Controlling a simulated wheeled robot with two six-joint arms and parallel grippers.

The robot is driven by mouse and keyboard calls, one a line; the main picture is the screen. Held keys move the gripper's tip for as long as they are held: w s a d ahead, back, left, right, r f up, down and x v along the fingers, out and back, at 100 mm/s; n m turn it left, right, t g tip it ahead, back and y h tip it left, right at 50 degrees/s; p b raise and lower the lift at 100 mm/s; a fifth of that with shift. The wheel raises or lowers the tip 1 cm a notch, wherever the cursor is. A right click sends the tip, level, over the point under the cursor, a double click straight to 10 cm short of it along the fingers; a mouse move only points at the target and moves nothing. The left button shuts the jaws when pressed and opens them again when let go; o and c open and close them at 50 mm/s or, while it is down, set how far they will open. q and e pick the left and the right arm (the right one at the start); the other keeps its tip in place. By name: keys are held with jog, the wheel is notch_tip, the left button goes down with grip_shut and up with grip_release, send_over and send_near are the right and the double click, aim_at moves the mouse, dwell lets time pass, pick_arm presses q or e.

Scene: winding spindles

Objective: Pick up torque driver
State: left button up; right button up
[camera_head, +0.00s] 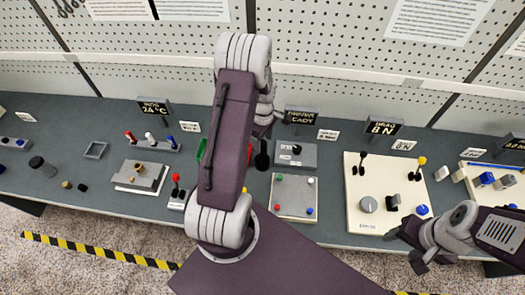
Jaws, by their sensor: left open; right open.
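A black upright thing (262,158), possibly the torque driver, stands on the bench beside a grey block (295,154) under a dark sign. It is small and partly beside my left arm, so I cannot tell for certain what it is. My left gripper (266,130) is over the bench just above the black thing, partly hidden behind my own arm links. It is open; I cannot tell whether it touches the black thing. My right gripper (404,251) is open and empty near the bench's front edge at the right.
A grey plate with coloured knobs (294,196) lies in front of the block. A cream panel (376,214) with levers and a dial is to its right. A grey fixture (141,176) and small dark cylinders (42,166) stand left. A perforated wall (340,96) closes the back.

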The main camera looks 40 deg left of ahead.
aim_at(262, 150)
pick_arm(q)
jog(key=shift+f, duration=0.5)
jog(key=shift+s+a+f+p, duration=0.1)
jog(key=shift+f+p, duration=0.15)
jog(key=shift+p, duration=0.1)
notch_tip(262, 150, down, 4)
jog(key=shift+p, duration=0.8)
jog(key=shift+a+f, duration=0.1)
jog(key=shift+f, duration=0.25)
grip_shut()
